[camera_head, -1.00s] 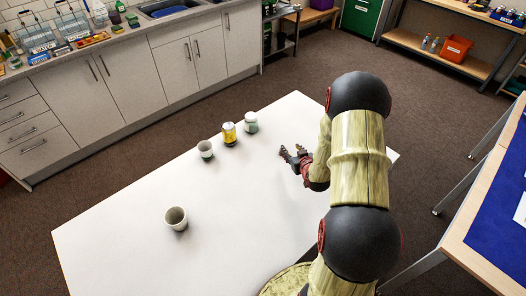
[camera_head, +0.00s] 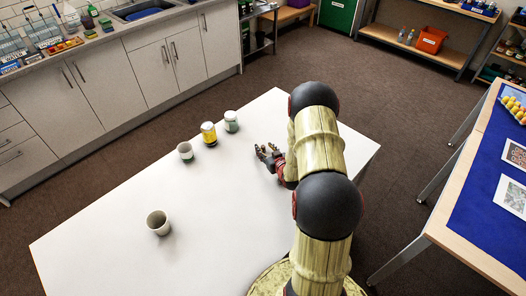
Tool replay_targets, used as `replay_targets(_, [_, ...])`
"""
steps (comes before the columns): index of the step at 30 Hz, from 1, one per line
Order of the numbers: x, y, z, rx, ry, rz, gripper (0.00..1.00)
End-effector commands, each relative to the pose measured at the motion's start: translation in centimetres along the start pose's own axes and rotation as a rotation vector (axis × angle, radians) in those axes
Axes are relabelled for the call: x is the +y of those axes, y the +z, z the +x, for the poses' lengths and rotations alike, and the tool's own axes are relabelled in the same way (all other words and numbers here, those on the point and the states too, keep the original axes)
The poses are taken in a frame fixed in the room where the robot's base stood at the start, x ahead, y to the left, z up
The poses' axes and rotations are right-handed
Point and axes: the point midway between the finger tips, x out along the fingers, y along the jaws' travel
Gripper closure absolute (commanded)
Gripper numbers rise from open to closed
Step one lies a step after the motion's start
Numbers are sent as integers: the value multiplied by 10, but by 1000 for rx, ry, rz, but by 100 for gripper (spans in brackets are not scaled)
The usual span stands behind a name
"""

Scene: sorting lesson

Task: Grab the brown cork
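I cannot make out a brown cork anywhere in the head view. My gripper (camera_head: 267,152) is above the right part of the white table (camera_head: 120,262), with its fingers pointing left and apart. Nothing shows between the fingers. Part of the tabletop is hidden behind my arm.
A yellow can (camera_head: 209,134) and a pale lidded jar (camera_head: 231,121) stand at the table's far edge. One white cup (camera_head: 185,151) is beside them, another cup (camera_head: 158,222) nearer. A blue-topped table (camera_head: 478,210) stands right. The table's middle is clear.

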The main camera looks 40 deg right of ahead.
Motion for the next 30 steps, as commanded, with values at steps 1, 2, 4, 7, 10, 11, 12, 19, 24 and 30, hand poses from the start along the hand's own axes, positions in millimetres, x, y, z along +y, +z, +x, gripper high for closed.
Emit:
replay_targets(1, [0,1,6,1,-1,-1,61])
replay_targets(2, [0,1,8,1,-1,0,61])
replay_targets(4, [0,1,9,0,0,1,61])
replay_targets(7, [0,0,9,0,0,1,61])
replay_targets(10, [0,0,9,0,0,1,63])
replay_targets(11, [0,0,9,0,0,1,65])
replay_targets(12, [0,0,9,0,0,1,67])
replay_targets(19, [0,0,9,0,1,1,80])
replay_targets(24, [0,-1,9,0,1,1,90])
replay_targets(30, [0,0,9,0,1,1,92])
